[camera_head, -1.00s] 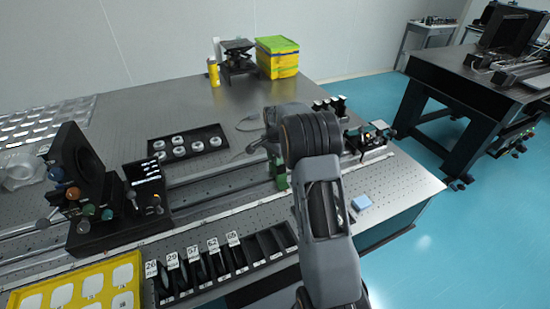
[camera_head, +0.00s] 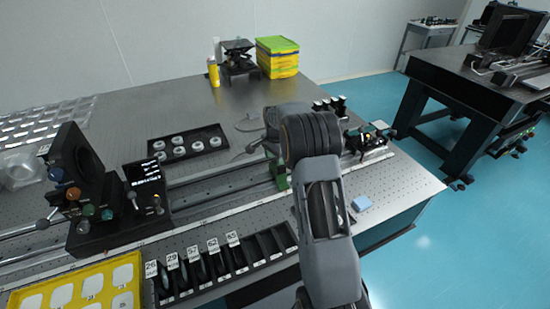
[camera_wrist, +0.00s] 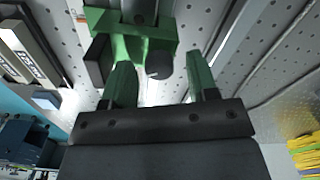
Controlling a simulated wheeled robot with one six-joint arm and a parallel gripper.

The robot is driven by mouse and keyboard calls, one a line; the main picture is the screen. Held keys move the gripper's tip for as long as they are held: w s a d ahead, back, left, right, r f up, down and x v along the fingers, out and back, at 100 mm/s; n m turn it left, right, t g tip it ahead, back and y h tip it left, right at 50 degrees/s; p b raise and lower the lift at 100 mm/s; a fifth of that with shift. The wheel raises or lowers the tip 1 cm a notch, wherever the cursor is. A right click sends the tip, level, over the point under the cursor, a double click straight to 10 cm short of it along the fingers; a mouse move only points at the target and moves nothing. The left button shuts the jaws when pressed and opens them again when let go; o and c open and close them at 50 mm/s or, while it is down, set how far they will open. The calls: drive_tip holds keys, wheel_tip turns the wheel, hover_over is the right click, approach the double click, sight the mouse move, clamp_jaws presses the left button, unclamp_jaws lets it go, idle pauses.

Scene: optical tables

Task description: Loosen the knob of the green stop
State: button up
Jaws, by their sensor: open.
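The green stop (camera_head: 277,174) stands on the rail in the head view, partly hidden by my arm. In the wrist view the green stop (camera_wrist: 132,36) fills the top centre, with a small dark round knob (camera_wrist: 158,64) sticking out toward me. My gripper (camera_wrist: 163,80) is open, with one green finger on each side of the knob. In the head view the gripper is hidden behind my arm.
A long rail (camera_head: 215,188) runs across the perforated table. A black mount with coloured knobs (camera_head: 80,165) stands left, and a black tray of round parts (camera_head: 188,144) lies behind the rail. A slotted black rack (camera_head: 262,246) and yellow tray (camera_head: 75,290) are in front.

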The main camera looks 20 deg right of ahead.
sight(275, 159)
wheel_tip(275, 159, up, 14)
drive_tip(key=shift+f, duration=0.15)
idle(0.3)
idle(0.5)
